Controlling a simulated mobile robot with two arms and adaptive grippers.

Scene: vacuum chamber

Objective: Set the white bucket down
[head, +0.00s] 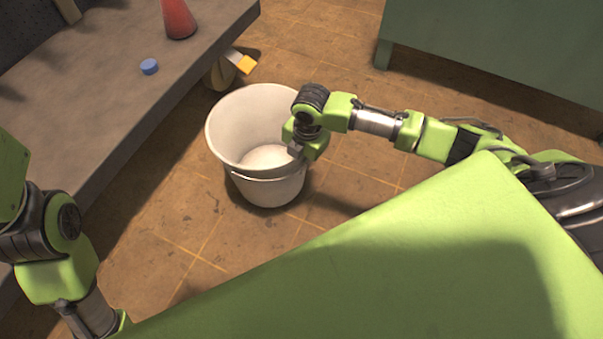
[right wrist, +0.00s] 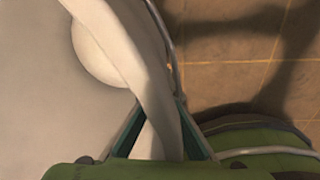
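The white bucket (head: 268,186) is upright in the middle of the head view, open at the top, with a pale round patch inside at the bottom. My right gripper (head: 303,150) is at the bucket's right rim. In the right wrist view its two teal fingers (right wrist: 160,117) sit on either side of the bucket's wall (right wrist: 136,62), shut on it. I cannot tell whether the bucket's base touches the floor. My left arm shows at the lower left of the head view; its gripper is out of view.
A grey bench (head: 100,105) runs along the left, with a red cone (head: 178,20) and a blue cap (head: 149,66) on it. A yellow-and-white object (head: 243,63) is behind the bucket. A green cabinet (head: 490,45) stands at the back right. Tiled floor (head: 165,235) in front is clear.

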